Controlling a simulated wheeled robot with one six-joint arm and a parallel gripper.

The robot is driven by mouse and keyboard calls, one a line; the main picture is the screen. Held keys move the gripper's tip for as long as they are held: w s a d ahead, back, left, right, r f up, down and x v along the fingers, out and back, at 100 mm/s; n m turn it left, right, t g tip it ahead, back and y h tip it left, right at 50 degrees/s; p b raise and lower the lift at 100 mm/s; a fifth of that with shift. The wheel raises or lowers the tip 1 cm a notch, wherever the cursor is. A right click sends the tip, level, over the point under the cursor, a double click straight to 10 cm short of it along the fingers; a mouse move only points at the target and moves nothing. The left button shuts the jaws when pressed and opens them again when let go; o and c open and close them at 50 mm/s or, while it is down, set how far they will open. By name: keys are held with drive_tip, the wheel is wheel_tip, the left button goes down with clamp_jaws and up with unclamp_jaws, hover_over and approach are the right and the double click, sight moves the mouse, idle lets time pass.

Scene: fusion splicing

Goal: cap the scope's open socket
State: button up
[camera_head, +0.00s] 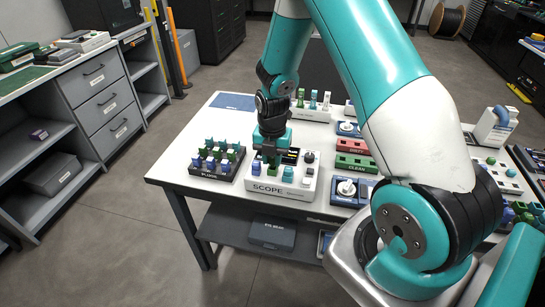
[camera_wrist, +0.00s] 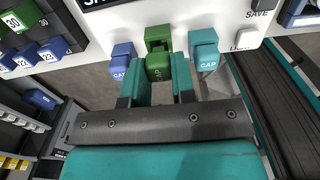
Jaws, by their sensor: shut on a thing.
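The scope (camera_head: 268,188) is a white box labelled SCOPE near the table's front edge. In the wrist view its front row shows a blue cap (camera_wrist: 122,60) on the left, a green socket (camera_wrist: 158,32) in the middle and a teal cap (camera_wrist: 205,52) on the right. My gripper (camera_head: 271,156) is over the scope's front. In the wrist view my gripper (camera_wrist: 160,85) is shut on a green cap (camera_wrist: 158,68), directly in front of the green socket and lined up with it. I cannot tell whether the cap is seated. The fingers hide part of it.
A dark tray (camera_head: 214,170) of blue, green and teal plugs stands left of the scope. Red DIRTY (camera_head: 357,147) and green CLEAN (camera_head: 354,162) bins stand to the right. A white rack (camera_head: 312,112) stands behind. The table's front left corner is clear.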

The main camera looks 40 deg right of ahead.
drive_tip(key=shift+f+b, duration=0.6)
drive_tip(key=shift+f, duration=0.4)
idle(0.6)
drive_tip(key=o, duration=0.9)
wheel_tip(320, 180, up, 6)
drive_tip(key=p, duration=0.5)
drive_tip(key=shift+r, duration=0.1)
